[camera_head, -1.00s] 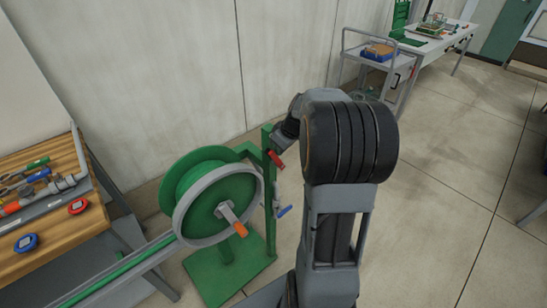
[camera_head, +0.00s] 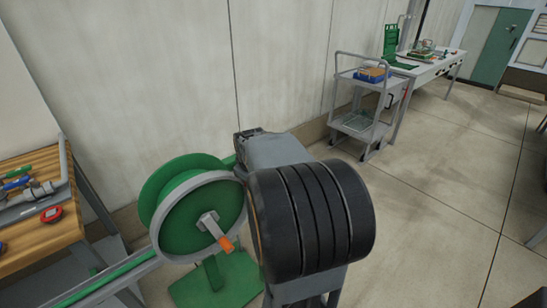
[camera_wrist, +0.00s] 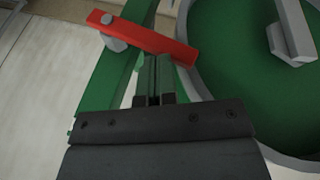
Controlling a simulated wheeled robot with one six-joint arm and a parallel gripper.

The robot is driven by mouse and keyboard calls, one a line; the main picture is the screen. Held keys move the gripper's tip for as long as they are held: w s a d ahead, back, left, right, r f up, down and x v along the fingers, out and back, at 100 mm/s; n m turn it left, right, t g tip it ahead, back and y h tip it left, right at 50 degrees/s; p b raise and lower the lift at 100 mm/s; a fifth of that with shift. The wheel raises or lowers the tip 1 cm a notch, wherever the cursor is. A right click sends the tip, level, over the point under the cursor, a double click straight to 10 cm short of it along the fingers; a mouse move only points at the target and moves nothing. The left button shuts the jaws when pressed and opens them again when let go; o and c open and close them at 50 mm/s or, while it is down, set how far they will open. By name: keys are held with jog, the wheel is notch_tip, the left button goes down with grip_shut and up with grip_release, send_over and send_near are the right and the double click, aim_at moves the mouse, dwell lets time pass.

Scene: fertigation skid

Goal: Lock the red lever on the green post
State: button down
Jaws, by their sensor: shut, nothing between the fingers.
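The red lever (camera_wrist: 150,40) shows in the wrist view as a flat red bar with a grey bolt near its left end. It slants down to the right across the green post (camera_wrist: 98,95). My gripper (camera_wrist: 154,62) is shut and empty, with its fingertips just below the lever's middle. I cannot tell whether they touch it. In the head view my arm hides the lever, the gripper and most of the post.
A green hose reel (camera_head: 188,212) with a grey rim and orange-ended crank stands close beside the post. A wooden bench (camera_head: 50,228) with tools is at left. A grey cart (camera_head: 358,126) and white table (camera_head: 432,68) stand farther back.

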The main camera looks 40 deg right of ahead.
jog(key=shift+a+f+b, duration=0.25)
jog(key=shift+f+b, duration=0.05)
jog(key=shift+f, duration=0.2)
jog(key=shift+a+f+b, duration=0.25)
jog(key=shift+f+b, duration=0.05)
jog(key=shift+f, duration=0.15)
jog(key=shift+s+a+f, duration=0.15)
jog(key=shift+f, duration=0.15)
jog(key=s+a+r+p, duration=0.3)
jog(key=a+r, duration=0.5)
jog(key=r, duration=0.1)
jog(key=shift+r, duration=0.35)
dwell(0.3)
